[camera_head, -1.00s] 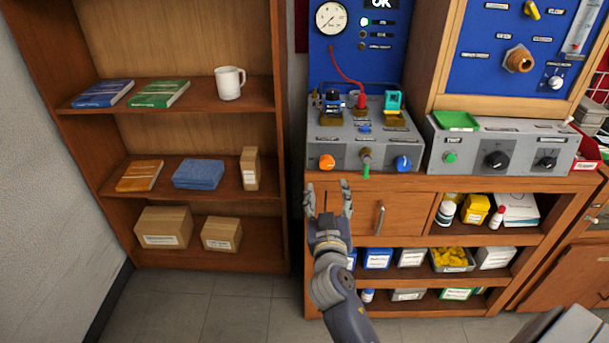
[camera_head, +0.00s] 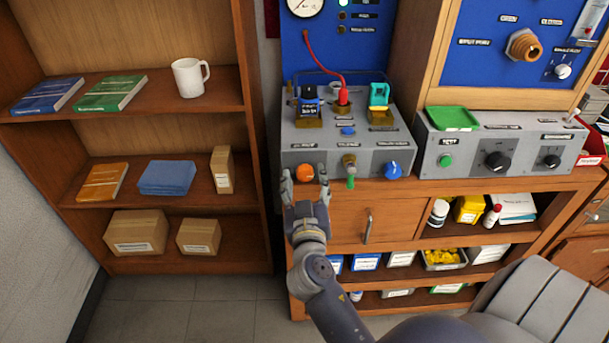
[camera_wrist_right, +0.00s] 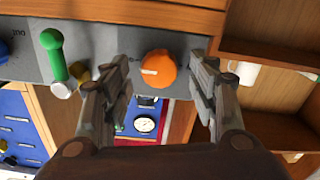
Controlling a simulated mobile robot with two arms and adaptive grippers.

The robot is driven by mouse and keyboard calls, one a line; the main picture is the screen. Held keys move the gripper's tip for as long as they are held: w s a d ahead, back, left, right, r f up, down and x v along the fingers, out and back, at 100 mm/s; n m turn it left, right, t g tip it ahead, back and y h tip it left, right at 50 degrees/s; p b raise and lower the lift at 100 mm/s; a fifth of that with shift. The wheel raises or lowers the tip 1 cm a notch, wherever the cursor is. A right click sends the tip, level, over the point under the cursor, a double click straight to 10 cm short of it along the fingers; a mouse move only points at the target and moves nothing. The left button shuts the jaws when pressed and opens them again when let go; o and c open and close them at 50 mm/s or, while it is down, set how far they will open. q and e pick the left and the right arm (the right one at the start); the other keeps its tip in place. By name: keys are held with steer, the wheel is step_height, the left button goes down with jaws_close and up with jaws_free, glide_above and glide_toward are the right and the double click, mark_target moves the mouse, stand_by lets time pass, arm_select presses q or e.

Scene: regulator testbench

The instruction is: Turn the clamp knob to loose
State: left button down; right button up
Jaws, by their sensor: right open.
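An orange round knob (camera_head: 305,173) sits at the left of the front face of the grey bench box (camera_head: 330,160). In the right wrist view the orange knob (camera_wrist_right: 158,68) shows a pale pointer mark on its left side. My right gripper (camera_head: 306,187) is open in front of this knob. In the wrist view its two fingers (camera_wrist_right: 160,76) stand on either side of the knob, with gaps on both sides. The knob's label is too small to read. My left gripper is not in view.
Right of the orange knob are a green-tipped lever (camera_head: 350,181) and a blue knob (camera_head: 393,170). A red cable (camera_head: 325,66) rises from the box top. A second grey box (camera_head: 475,150) stands to the right. A wooden shelf (camera_head: 170,105) stands to the left.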

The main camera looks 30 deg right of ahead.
steer(key=shift+s+a, duration=0.1)
steer(key=c, duration=1.1)
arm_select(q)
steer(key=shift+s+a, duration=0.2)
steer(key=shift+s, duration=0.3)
arm_select(e)
steer(key=shift+o, duration=0.2)
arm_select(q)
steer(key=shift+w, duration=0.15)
